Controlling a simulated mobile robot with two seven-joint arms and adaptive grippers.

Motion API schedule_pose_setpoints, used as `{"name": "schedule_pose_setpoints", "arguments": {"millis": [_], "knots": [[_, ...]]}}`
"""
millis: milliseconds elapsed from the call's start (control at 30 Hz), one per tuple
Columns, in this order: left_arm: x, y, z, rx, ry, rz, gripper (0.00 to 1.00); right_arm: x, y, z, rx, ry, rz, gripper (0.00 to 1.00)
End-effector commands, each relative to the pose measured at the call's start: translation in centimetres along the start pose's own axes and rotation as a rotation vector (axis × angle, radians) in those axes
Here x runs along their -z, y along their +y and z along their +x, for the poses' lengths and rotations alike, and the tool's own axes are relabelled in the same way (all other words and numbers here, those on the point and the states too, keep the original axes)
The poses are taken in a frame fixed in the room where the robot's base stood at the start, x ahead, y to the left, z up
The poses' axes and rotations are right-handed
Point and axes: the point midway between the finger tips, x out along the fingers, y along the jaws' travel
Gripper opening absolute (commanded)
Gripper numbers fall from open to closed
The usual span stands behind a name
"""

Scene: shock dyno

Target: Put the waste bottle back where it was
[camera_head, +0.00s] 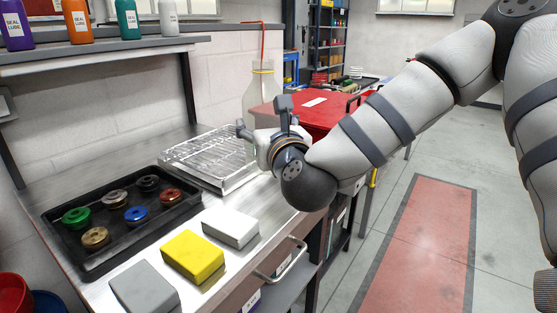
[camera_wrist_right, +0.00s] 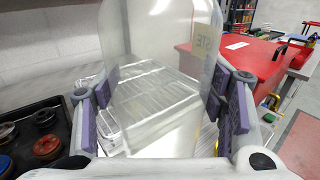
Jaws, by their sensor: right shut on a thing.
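The waste bottle (camera_head: 258,90) is a translucent bottle with a yellow band near its neck and a red tube rising from its top. It stands upright behind my right gripper (camera_head: 264,133) in the head view. In the right wrist view the bottle (camera_wrist_right: 160,70) fills the middle, with part of its lettering at its right edge. My right gripper (camera_wrist_right: 172,98) has its purple pads on both sides of the bottle and is shut on it. The bottle's base is hidden in the head view by the gripper. My left gripper is not in view.
A black tray (camera_head: 60,242) holds several coloured round parts. Grey, yellow (camera_head: 192,257) and white blocks lie along the front edge. A red cabinet (camera_head: 315,108) stands behind.

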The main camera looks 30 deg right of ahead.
Motion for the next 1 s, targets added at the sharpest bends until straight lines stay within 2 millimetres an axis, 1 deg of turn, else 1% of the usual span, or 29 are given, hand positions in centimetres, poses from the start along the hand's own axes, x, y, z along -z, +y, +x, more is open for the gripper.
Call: {"name": "schedule_pose_setpoints", "arguments": {"millis": [33,100,333,400,467,500,700,833,867,900,933,1000], "knots": [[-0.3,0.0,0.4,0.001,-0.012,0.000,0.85,1.9,-0.8,0.4,0.000,0.013,-0.005,0.23],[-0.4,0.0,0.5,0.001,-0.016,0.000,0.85,3.1,-1.8,0.7,0.000,0.012,-0.005,0.23],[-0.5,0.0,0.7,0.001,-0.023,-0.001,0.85,5.2,-3.5,1.2,-0.001,0.011,-0.005,0.23],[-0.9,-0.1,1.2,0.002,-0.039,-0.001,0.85,7.0,-3.4,1.3,-0.004,0.018,-0.008,0.23],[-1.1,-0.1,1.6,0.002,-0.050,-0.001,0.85,8.2,-3.4,1.2,-0.003,0.018,-0.007,0.23],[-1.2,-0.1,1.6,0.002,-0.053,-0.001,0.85,8.5,-3.4,1.2,-0.004,0.015,-0.006,0.23],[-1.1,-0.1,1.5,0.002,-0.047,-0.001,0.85,8.1,-3.4,1.1,-0.003,0.008,-0.002,0.23],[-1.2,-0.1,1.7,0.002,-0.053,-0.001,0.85,8.6,-3.4,1.2,-0.002,0.010,-0.002,0.23],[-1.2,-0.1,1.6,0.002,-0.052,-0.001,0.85,8.5,-3.4,1.2,-0.003,0.009,-0.002,0.69],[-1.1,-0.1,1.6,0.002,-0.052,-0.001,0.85,8.4,-3.4,1.1,-0.003,0.009,-0.002,0.78],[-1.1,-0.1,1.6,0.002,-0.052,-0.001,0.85,8.4,-3.4,1.1,-0.003,0.008,-0.002,0.85],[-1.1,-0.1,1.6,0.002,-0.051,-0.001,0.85,8.4,-3.4,1.1,-0.003,0.008,-0.002,0.85]]}}
